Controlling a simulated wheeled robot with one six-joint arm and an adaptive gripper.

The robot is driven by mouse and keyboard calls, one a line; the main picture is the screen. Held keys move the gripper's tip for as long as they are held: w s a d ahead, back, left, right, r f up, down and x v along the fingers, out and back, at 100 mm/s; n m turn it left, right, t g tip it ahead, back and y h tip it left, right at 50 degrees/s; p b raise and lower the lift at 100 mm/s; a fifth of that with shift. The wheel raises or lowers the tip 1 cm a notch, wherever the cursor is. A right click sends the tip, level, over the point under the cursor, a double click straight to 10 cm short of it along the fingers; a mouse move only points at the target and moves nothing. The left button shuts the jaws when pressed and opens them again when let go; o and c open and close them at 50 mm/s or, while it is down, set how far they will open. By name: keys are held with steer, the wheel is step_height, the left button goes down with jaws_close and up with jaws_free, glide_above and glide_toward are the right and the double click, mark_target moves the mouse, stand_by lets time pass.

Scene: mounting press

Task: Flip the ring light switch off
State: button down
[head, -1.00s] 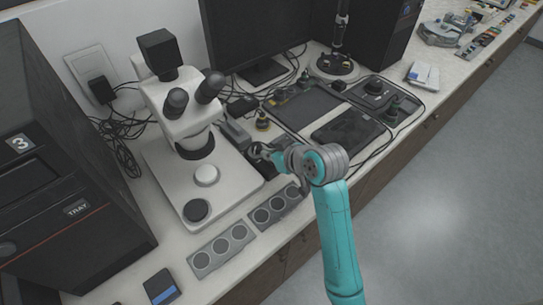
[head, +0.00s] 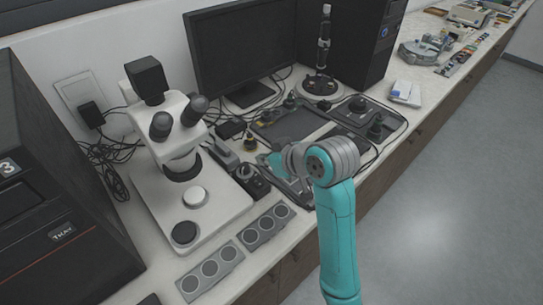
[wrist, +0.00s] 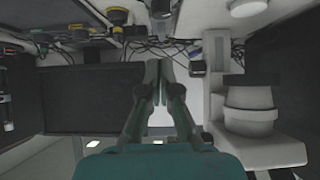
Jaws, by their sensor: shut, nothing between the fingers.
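A small dark box with a round knob (head: 252,181), which looks like the ring light's control box, sits on the bench just right of the microscope base. Its switch is too small to make out. The white microscope (head: 180,140) has a dark ring (head: 183,168) under its head; it also shows at the right of the wrist view (wrist: 250,120). My gripper (wrist: 161,66) is shut and empty, its fingertips together in the middle of the wrist view. In the head view my wrist partly hides it, above the bench right of the dark box. I see no contact.
Two grey trays with round wells (head: 212,272) (head: 266,228) lie along the front edge. The monitor (head: 243,45) stands behind, with cables around it. A flat dark pad (head: 290,122) and a knobbed controller (head: 375,128) lie to the right. A black machine (head: 60,200) stands left.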

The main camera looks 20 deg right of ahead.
steer(key=v, duration=0.3)
steer(key=shift+w+r, duration=0.1)
steer(key=shift+r, duration=0.25)
